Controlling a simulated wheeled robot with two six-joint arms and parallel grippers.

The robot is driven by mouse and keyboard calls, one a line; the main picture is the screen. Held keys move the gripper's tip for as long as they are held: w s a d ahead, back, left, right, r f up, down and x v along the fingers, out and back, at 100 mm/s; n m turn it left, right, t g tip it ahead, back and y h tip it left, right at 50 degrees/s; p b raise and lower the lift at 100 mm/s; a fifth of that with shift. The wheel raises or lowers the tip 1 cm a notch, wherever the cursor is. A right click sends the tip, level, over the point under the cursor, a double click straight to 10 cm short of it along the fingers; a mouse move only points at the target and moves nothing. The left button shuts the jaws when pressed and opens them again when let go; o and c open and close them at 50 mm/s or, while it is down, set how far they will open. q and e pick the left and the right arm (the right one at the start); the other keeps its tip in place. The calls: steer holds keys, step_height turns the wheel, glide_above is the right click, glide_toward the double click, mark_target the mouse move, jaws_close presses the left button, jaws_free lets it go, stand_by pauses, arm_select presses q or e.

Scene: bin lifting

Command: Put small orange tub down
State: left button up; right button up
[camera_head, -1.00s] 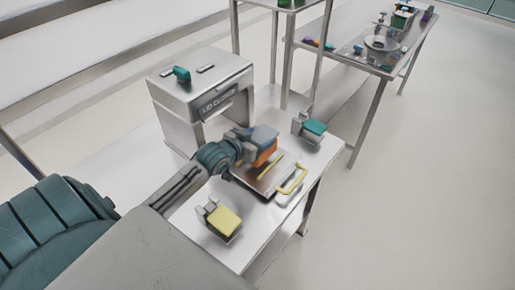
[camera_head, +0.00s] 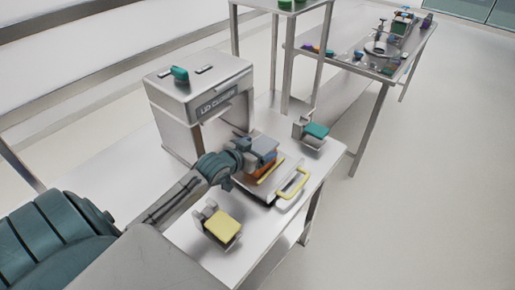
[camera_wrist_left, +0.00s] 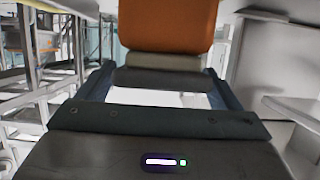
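The small orange tub (camera_head: 266,172) is under my left gripper (camera_head: 260,158), low over the metal tray (camera_head: 252,186) with yellow handles; whether it touches the tray I cannot tell. The gripper appears closed on the tub. It hides most of the tub in the head view. My right gripper is not in view.
The lid closer machine (camera_head: 200,100) stands behind the tray. A yellow-topped holder (camera_head: 222,224) is at the near side, and a teal-topped holder (camera_head: 314,131) at the far side. Bare table (camera_head: 225,262) shows at the near corner. A second table (camera_head: 372,66) with small items stands beyond.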

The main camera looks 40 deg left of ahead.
arm_select(q)
steer(key=shift+r, duration=0.2)
steer(key=shift+s, duration=0.35)
steer(key=d+v, duration=0.1)
steer(key=v, duration=1)
steer(key=shift+a+p, duration=0.4)
steer(key=shift+a, duration=0.05)
steer(key=shift+s+r, duration=0.1)
steer(key=shift+r, duration=0.05)
stand_by(0.3)
